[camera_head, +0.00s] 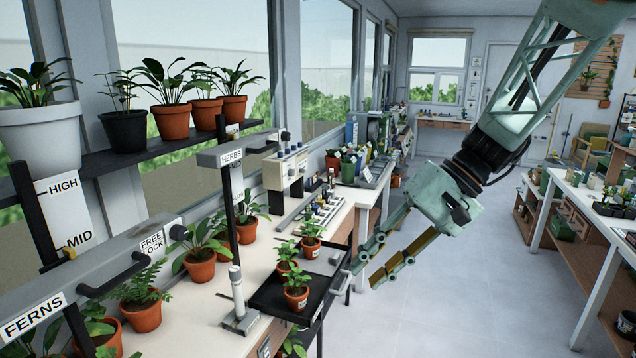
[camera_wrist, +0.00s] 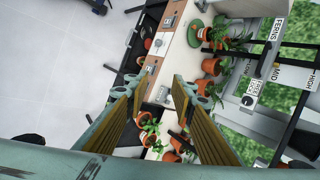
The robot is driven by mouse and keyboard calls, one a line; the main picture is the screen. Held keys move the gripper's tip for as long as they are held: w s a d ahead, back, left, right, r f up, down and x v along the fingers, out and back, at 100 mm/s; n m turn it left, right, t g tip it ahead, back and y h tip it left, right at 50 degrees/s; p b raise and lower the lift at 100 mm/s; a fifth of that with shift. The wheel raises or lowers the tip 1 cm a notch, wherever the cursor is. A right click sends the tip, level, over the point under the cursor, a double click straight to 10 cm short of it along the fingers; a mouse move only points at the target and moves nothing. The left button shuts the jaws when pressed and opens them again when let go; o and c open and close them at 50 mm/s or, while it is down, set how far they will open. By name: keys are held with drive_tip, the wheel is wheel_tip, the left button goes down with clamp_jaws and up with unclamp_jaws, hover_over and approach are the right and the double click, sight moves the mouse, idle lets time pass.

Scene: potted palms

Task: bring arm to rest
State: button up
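My gripper (camera_head: 368,271) hangs over the aisle, just right of the bench's front edge and the black tray (camera_head: 268,292). Its two fingers with brownish pads are spread apart. In the wrist view my gripper (camera_wrist: 153,88) is also open, with nothing held between the fingers. The arm comes down from the upper right of the head view. Three small potted plants stand on the tray, one at its front (camera_head: 296,298). I cannot tell the exact gap between the fingertips and the tray.
The bench (camera_head: 205,300) on the left carries several potted plants, a grey post (camera_head: 238,292) and signed bars. A shelf (camera_head: 100,165) with more pots runs along the window. A white table (camera_head: 590,205) stands at the right. The grey floor (camera_head: 450,290) between is clear.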

drive_tip(key=s+d+r+t+h, duration=0.1)
drive_tip(key=s+d+r+h, duration=0.1)
drive_tip(key=s, duration=0.8)
drive_tip(key=s+d+r+t+h, duration=0.2)
drive_tip(key=s+d+r+h, duration=0.1)
drive_tip(key=s, duration=0.7)
drive_tip(key=s+d+r+t+h, duration=0.1)
drive_tip(key=s+d, duration=0.4)
drive_tip(key=s, duration=0.5)
drive_tip(key=shift+s+r+t+h, duration=0.35)
drive_tip(key=shift+r+h, duration=0.35)
drive_tip(key=shift+h, duration=0.3)
